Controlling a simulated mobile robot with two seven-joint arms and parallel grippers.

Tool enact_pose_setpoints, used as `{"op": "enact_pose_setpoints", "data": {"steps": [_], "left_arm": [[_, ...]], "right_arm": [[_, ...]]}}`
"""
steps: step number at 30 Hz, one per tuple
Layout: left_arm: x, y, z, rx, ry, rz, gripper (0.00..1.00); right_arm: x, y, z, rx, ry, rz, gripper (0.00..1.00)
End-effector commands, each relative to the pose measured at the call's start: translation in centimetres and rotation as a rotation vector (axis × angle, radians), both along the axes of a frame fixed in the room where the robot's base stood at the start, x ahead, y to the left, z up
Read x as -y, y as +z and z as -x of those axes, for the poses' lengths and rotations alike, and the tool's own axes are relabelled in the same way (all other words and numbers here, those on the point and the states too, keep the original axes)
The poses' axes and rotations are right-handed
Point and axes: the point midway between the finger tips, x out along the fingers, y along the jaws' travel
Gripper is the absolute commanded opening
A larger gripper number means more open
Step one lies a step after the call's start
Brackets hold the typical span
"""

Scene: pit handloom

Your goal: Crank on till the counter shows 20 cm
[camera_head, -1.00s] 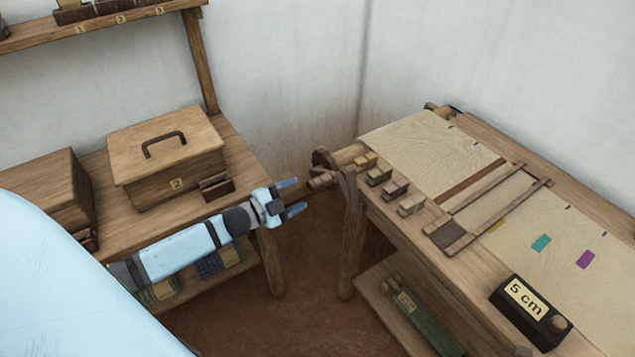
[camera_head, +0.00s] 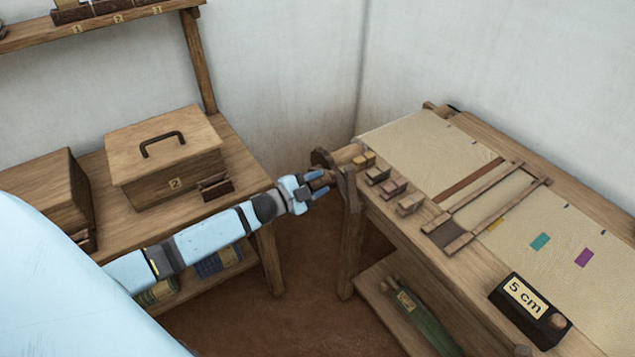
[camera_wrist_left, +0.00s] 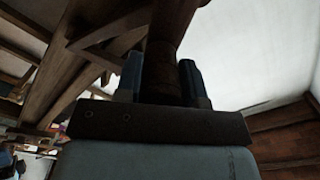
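The crank handle (camera_head: 318,183) is a short brown wooden grip at the left end of the loom's roller, beside a wooden end disc (camera_head: 324,160). My left gripper (camera_head: 317,186) has one finger on each side of it. In the left wrist view the handle (camera_wrist_left: 163,55) runs between the two blue fingers and nearly fills the gap. I cannot tell whether they press on it. The counter (camera_head: 534,310) is a dark box on the loom's front edge and reads "5 cm". My right gripper is not in view.
The loom (camera_head: 465,278) carries cream cloth (camera_head: 415,140) and a wooden frame. Several small blocks sit on its near edge. A side table (camera_head: 245,150) holds a lidded box (camera_head: 165,150) marked 2. Open floor (camera_head: 310,270) lies between table and loom.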

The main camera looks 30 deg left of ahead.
Motion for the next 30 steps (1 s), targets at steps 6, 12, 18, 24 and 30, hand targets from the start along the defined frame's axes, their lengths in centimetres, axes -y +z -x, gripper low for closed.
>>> {"op": "enact_pose_setpoints", "data": {"steps": [6,12,18,24,30], "left_arm": [[0.0,0.0,0.0,0.000,0.000,0.001,0.00],[-0.1,0.5,0.0,-0.013,0.001,0.030,0.00],[-0.5,1.6,-0.2,-0.051,0.001,0.123,0.00],[-1.4,2.9,-0.6,-0.115,0.001,0.275,0.00],[-2.7,3.7,-1.1,-0.187,0.002,0.450,0.00]], "right_arm": [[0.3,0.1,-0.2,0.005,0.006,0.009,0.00],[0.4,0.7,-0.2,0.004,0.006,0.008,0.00],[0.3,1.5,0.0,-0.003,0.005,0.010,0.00],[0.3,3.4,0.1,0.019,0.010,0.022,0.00],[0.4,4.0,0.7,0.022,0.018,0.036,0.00]]}}
